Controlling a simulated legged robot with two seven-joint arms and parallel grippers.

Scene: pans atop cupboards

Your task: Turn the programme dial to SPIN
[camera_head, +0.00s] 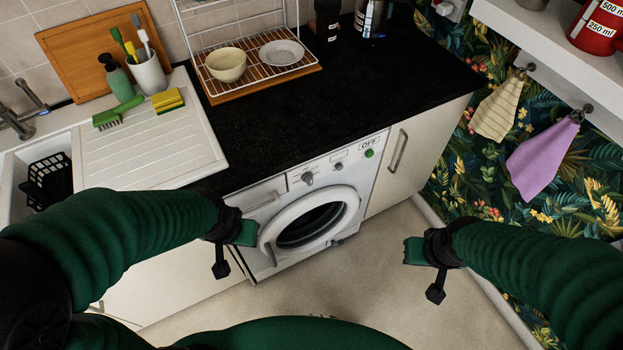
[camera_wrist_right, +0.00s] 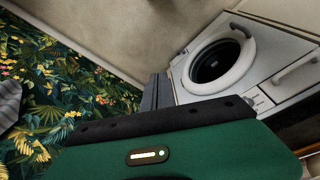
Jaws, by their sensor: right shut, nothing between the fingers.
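The white washing machine (camera_head: 267,252) stands under the black counter, its round door shut. Its programme dial (camera_head: 308,178) is a small knob on the upper front panel; its pointer is too small to read. A small display (camera_head: 369,142) on the panel reads OFF. My left gripper (camera_head: 247,232) is in front of the machine's left side, its fingers together with no gap showing. My right gripper (camera_head: 411,250) is shut and empty over the floor, right of the machine and apart from it. The right wrist view shows the machine (camera_wrist_right: 185,82) beyond the gripper's fingers (camera_wrist_right: 156,92).
A green light or button (camera_head: 369,153) and a smaller knob (camera_head: 339,166) sit on the panel. A cupboard with a handle (camera_head: 398,150) adjoins on the right. The black counter (camera_head: 370,95) overhangs the panel. Floor (camera_head: 370,290) in front is clear.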

